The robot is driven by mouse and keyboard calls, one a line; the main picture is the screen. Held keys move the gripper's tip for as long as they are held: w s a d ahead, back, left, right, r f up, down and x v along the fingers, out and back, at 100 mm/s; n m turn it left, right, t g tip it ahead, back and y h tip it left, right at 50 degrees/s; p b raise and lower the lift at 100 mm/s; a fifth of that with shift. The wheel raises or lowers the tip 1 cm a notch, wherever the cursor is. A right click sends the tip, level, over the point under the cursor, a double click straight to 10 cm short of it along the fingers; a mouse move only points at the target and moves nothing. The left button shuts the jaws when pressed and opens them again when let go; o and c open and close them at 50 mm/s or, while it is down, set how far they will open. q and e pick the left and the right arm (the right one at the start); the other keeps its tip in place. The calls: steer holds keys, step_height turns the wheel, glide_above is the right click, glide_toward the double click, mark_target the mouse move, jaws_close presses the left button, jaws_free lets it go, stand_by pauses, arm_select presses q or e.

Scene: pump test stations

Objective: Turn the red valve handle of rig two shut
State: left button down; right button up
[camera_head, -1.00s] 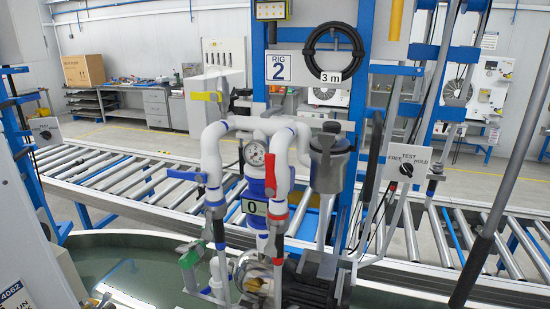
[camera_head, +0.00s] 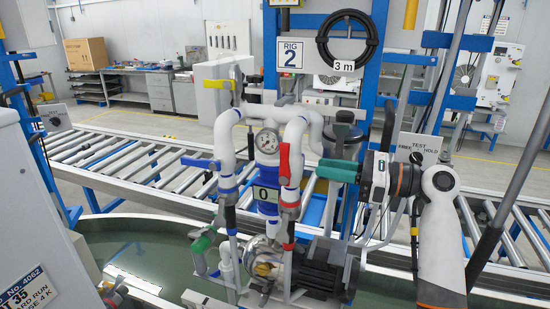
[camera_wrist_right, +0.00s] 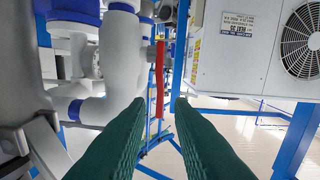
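The red valve handle (camera_head: 284,163) hangs upright along the right white pipe of rig two, under the RIG 2 sign (camera_head: 290,56). My right gripper (camera_head: 322,169) comes in from the right, its green fingers pointing left at the handle, with a small gap in the head view. In the right wrist view, the two green fingers (camera_wrist_right: 160,103) are apart and empty. The red handle (camera_wrist_right: 161,78) shows edge-on ahead of the gap between their tips. My left gripper is not in view.
Close by on the rig are a yellow handle (camera_head: 217,84), a blue handle (camera_head: 200,163), a green handle (camera_head: 203,242) and a pressure gauge (camera_head: 267,141). The pump (camera_head: 312,272) sits below. A grey pot (camera_head: 342,140) stands behind my right gripper. A roller conveyor (camera_head: 120,155) runs behind.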

mark_target(285, 165)
steer(key=p+x, duration=0.4)
steer(key=x, duration=0.7)
steer(key=shift+a+p, duration=0.3)
steer(key=shift+w, duration=0.1)
jaws_close()
